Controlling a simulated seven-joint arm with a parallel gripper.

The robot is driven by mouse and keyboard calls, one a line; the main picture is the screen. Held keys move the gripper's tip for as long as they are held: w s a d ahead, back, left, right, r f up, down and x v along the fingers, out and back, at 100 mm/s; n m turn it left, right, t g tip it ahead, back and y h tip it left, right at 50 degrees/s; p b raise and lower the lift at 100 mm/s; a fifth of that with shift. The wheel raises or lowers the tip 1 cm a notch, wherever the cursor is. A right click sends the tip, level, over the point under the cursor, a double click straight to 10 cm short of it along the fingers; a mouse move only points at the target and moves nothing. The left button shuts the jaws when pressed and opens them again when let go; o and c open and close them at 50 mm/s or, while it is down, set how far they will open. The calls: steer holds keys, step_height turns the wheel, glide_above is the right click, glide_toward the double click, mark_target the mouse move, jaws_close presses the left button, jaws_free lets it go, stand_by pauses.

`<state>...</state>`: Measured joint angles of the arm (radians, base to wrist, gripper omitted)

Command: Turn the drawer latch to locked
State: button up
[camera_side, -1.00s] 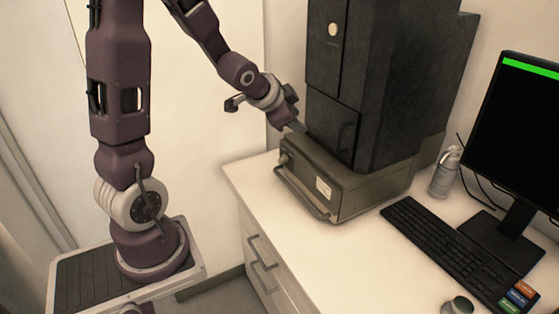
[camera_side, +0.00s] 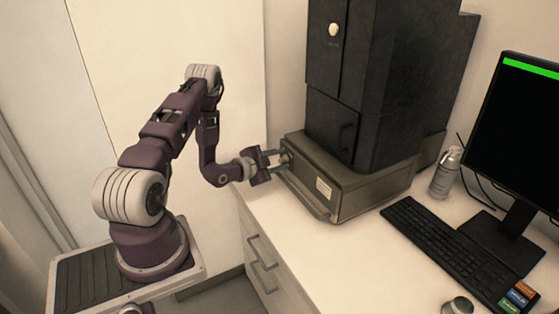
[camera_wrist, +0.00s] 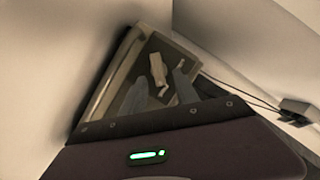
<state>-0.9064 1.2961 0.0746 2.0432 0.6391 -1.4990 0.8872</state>
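The drawer (camera_side: 324,187) is the grey-brown unit under the black microscope, with a bar handle (camera_side: 303,197) across its front. In the wrist view the latch (camera_wrist: 158,69) is a pale lever on the dark front, tilted slightly. In the wrist view my gripper (camera_wrist: 160,88) is open, with fingers apart on either side of the latch. Contact with the latch cannot be told.
The black microscope body (camera_side: 385,85) stands above the drawer. A keyboard (camera_side: 450,250), a monitor (camera_side: 520,140) and a spray bottle (camera_side: 446,172) are to the right on the white counter (camera_side: 370,260). Cabinet handles (camera_side: 262,252) stick out below the counter edge.

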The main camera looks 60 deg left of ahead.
mark_target(284, 155)
steer(key=shift+w+a, duration=0.1)
steer(key=shift+w, duration=0.1)
jaws_close()
stand_by(0.4)
steer(key=n, duration=0.1)
steer(key=n+h, duration=0.1)
steer(key=n, duration=0.1)
steer(key=shift+a+r+h, duration=0.3)
steer(key=shift+a, duration=0.1)
steer(key=n+h, duration=0.2)
steer(key=n, duration=0.1)
steer(key=shift+a+g, duration=0.3)
steer(key=shift+a, duration=0.1)
steer(key=n+h, duration=0.2)
steer(key=n, duration=0.1)
steer(key=shift+w+a+h, duration=0.1)
steer(key=shift+a+h, duration=0.2)
steer(key=shift+a, duration=0.05)
steer(key=shift+a+f+n+h, duration=0.15)
steer(key=shift+n+h, duration=0.3)
steer(key=shift+n, duration=0.35)
steer(key=shift+a+f+n+h, duration=0.15)
steer(key=shift+n+h, duration=0.3)
steer(key=shift+n, duration=0.35)
steer(key=shift+t, duration=0.4)
